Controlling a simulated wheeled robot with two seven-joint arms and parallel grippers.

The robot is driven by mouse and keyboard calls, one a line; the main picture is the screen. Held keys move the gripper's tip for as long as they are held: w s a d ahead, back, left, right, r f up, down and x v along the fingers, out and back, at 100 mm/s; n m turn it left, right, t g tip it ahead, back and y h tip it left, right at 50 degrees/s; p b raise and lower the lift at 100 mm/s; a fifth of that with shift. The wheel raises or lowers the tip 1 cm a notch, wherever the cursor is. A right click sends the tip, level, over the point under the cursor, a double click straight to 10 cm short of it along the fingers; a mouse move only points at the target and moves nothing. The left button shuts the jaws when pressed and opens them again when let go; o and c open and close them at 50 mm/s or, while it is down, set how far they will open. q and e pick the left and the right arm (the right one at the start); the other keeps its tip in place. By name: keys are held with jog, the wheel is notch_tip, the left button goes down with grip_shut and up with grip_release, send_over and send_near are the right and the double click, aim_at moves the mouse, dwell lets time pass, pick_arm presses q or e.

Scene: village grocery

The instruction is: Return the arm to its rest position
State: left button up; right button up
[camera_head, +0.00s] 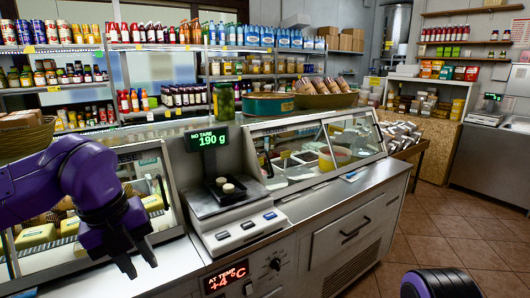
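My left arm (60,182) is purple and comes in from the left, in front of the glass cheese case. My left gripper (139,266) is black and points down, in front of the counter and left of the scale. Its two fingers are apart and I see nothing between them. A purple and black part of my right arm (440,284) shows at the bottom right edge. My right gripper is out of view.
A glass case (335,145) and a jar (223,101) are nearby. Tiled floor (440,225) at right is clear.

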pick_arm(q)
jog(key=w+a+f+m+t+y, duration=0.3)
jog(key=w+f+m+t+y, duration=0.1)
jog(key=w+f+m, duration=0.3)
notch_tip(320, 180, down, 17)
jog(key=m+t+y, duration=0.2)
jog(key=m+y, duration=0.1)
jog(key=m, duration=1)
jog(key=s+f+m+h, duration=0.2)
jog(key=s+f+m, duration=0.9)
jog(key=f, duration=0.4)
jog(key=s+a+f+m+g, duration=0.2)
jog(key=s+f, duration=0.1)
jog(key=s, duration=0.6)
jog(key=s+a+f+m+g, duration=0.2)
jog(key=s+a+f, duration=0.1)
jog(key=s, duration=0.5)
jog(key=shift+s+f+m, duration=0.4)
jog(key=shift+w, duration=0.1)
dwell(0.4)
